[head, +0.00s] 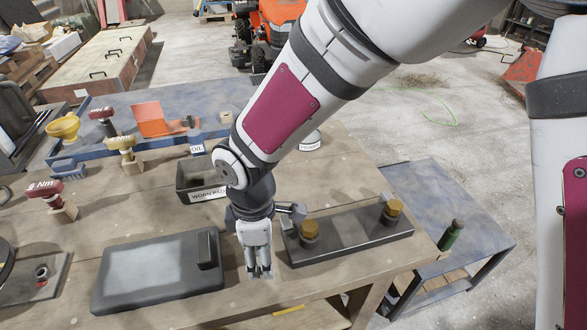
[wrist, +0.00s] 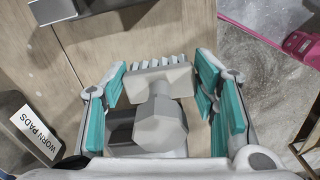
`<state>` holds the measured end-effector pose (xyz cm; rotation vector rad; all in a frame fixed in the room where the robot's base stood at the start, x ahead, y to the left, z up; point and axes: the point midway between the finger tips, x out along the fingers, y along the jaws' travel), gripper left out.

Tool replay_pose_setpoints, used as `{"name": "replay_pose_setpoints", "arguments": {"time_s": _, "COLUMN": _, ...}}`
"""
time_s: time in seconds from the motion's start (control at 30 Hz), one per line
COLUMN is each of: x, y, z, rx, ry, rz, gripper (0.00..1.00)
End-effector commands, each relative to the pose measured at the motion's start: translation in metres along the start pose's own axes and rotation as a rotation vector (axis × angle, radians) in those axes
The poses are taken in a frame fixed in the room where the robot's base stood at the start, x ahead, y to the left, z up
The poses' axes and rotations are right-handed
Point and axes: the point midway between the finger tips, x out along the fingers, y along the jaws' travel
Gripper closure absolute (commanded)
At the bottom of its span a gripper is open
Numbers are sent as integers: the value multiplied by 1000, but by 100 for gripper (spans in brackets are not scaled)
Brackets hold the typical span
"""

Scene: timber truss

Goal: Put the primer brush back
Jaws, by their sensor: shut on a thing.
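My gripper (head: 260,272) points down over the front of the wooden workbench (head: 352,272), between a dark flat case and a grey block. In the wrist view, a grey piece with a faceted knob-like end and a toothed, bristle-like edge sits between my teal finger pads; I take it to be the primer brush (wrist: 160,128). My gripper (wrist: 162,88) is shut on it. In the head view the fingers mostly hide what they hold. I cannot tell which place is the brush's own.
The dark case (head: 150,272) lies left of my gripper. The grey block with two brass knobs (head: 350,238) lies right. The worn pads bin (head: 193,181) is behind; its label also shows in the wrist view (wrist: 35,133).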

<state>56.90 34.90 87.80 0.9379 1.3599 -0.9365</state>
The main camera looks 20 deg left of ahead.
Motion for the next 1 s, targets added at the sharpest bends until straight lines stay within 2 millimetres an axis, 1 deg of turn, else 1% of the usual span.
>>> {"name": "replay_pose_setpoints", "arguments": {"time_s": 0.03, "x": 2, "y": 13, "z": -1, "rx": 4, "ry": 1, "rz": 0, "gripper": 87}}
{"name": "replay_pose_setpoints", "arguments": {"time_s": 0.1, "x": 3, "y": 27, "z": -3, "rx": 3, "ry": 1, "rz": 0, "gripper": 87}}
{"name": "replay_pose_setpoints", "arguments": {"time_s": 0.2, "x": 4, "y": 43, "z": -5, "rx": 2, "ry": 1, "rz": 0, "gripper": 87}}
{"name": "replay_pose_setpoints", "arguments": {"time_s": 0.3, "x": 5, "y": 52, "z": -5, "rx": 1, "ry": 0, "rz": -1, "gripper": 87}}
{"name": "replay_pose_setpoints", "arguments": {"time_s": 0.37, "x": 6, "y": 54, "z": -6, "rx": 1, "ry": 0, "rz": 0, "gripper": 87}}
{"name": "replay_pose_setpoints", "arguments": {"time_s": 0.47, "x": 12, "y": 55, "z": -5, "rx": 0, "ry": -2, "rz": -1, "gripper": 87}}
{"name": "replay_pose_setpoints", "arguments": {"time_s": 0.6, "x": 30, "y": 54, "z": -5, "rx": 0, "ry": -2, "rz": -3, "gripper": 87}}
{"name": "replay_pose_setpoints", "arguments": {"time_s": 0.7, "x": 40, "y": 54, "z": -5, "rx": 1, "ry": -2, "rz": -2, "gripper": 87}}
{"name": "replay_pose_setpoints", "arguments": {"time_s": 1.0, "x": 42, "y": 54, "z": -5, "rx": 1, "ry": -1, "rz": 0, "gripper": 87}}
